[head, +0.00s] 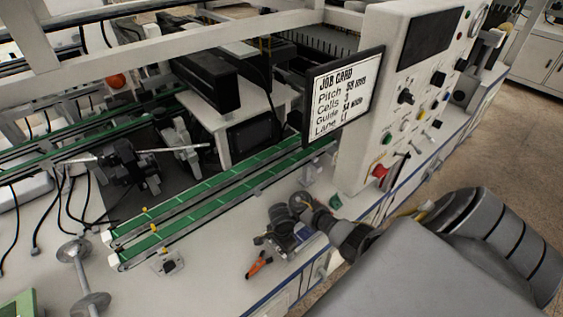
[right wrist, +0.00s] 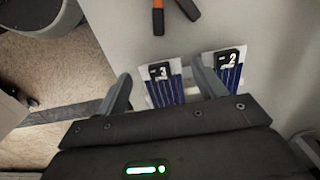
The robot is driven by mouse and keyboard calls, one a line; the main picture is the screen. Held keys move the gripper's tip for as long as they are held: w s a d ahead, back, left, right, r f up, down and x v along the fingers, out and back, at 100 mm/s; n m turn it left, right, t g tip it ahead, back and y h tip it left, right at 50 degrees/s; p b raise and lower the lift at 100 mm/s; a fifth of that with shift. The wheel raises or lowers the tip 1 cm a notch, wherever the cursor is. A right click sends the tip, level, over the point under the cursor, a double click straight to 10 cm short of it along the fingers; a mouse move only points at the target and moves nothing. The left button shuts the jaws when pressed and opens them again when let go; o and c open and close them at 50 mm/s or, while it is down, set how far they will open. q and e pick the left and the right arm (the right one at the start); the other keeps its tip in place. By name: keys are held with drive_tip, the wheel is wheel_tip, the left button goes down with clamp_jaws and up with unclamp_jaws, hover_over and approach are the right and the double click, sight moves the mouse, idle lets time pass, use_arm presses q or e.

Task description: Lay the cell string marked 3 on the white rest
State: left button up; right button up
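The cell string marked 3 (right wrist: 164,90) is a dark blue striped strip with a black tag, lying on the pale worktop in the right wrist view. My right gripper (right wrist: 162,75) is open, with one finger on each side of this string, and nothing is visibly clamped. The string's lower end is hidden behind the gripper body. In the head view the right gripper (head: 277,237) is low over the bench; its fingers are hard to make out there. I cannot single out the white rest in either view. My left gripper is not in view.
A second string marked 2 (right wrist: 229,70) lies just right of the right finger. Orange-handled pliers (head: 258,264) lie close by on the bench. Green conveyor rails (head: 205,190) run behind the gripper. A job card screen (head: 343,95) and control panel stand at the back right.

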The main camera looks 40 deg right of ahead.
wheel_tip(320, 180, up, 8)
drive_tip(key=p, duration=0.5)
drive_tip(key=shift+r, duration=0.15)
idle(0.5)
